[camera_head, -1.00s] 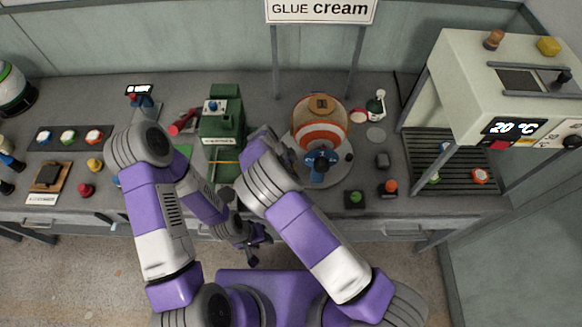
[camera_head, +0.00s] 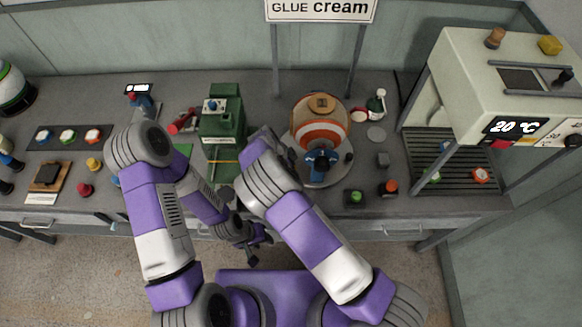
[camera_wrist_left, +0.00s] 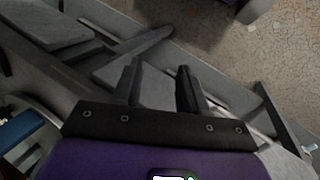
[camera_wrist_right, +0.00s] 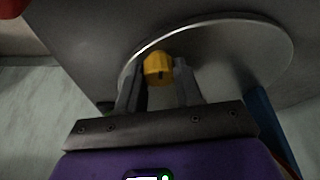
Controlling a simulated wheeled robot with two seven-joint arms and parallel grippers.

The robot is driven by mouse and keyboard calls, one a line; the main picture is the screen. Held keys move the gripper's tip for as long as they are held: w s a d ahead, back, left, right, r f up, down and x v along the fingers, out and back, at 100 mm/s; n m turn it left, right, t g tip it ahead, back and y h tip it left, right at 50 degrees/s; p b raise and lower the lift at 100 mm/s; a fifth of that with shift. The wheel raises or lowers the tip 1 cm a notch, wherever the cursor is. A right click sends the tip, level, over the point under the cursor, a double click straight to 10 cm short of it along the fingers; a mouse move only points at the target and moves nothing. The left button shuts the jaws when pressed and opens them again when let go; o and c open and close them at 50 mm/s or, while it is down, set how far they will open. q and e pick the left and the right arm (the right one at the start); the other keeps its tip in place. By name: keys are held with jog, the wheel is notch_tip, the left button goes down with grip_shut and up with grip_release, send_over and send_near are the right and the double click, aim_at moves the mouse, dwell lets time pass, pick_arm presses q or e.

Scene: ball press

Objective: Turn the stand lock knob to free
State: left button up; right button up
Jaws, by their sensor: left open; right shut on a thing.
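The yellow knob (camera_wrist_right: 158,68) shows in the right wrist view, in front of a round metal plate. My right gripper (camera_wrist_right: 160,75) has a finger on each side of it and is shut on it. In the head view the orange and white ball (camera_head: 319,133) sits on its round stand (camera_head: 335,172), with a blue part (camera_head: 323,166) at its front. My right arm hides the right gripper and the knob there. My left gripper (camera_head: 256,245) is open and empty, low before the bench front. Its spread fingers (camera_wrist_left: 158,75) show in the left wrist view.
A green machine (camera_head: 221,125) stands left of the ball. A white oven-like box (camera_head: 500,85) reading 20 °C stands at the right. A green button (camera_head: 356,197) and an orange-topped item (camera_head: 390,187) sit near the front edge. A bottle (camera_head: 376,103) stands behind.

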jog(key=n+t+b, duration=0.1)
jog(key=n, duration=0.2)
jog(key=shift+y+b, duration=0.3)
jog(key=n+t+y+b, duration=0.1)
jog(key=n+b, duration=0.1)
jog(key=n, duration=0.2)
jog(key=shift+s+n, duration=0.1)
jog(key=shift+n, duration=0.2)
jog(key=n+t+y+b, duration=0.1)
jog(key=n+b, duration=0.1)
jog(key=n, duration=0.2)
jog(key=shift+d, duration=0.1)
jog(key=shift+n+y+b, duration=0.35)
jog(key=shift+n+y, duration=0.35)
jog(key=shift+n, duration=0.4)
jog(key=o, duration=1)
jog(key=shift+o, duration=0.2)
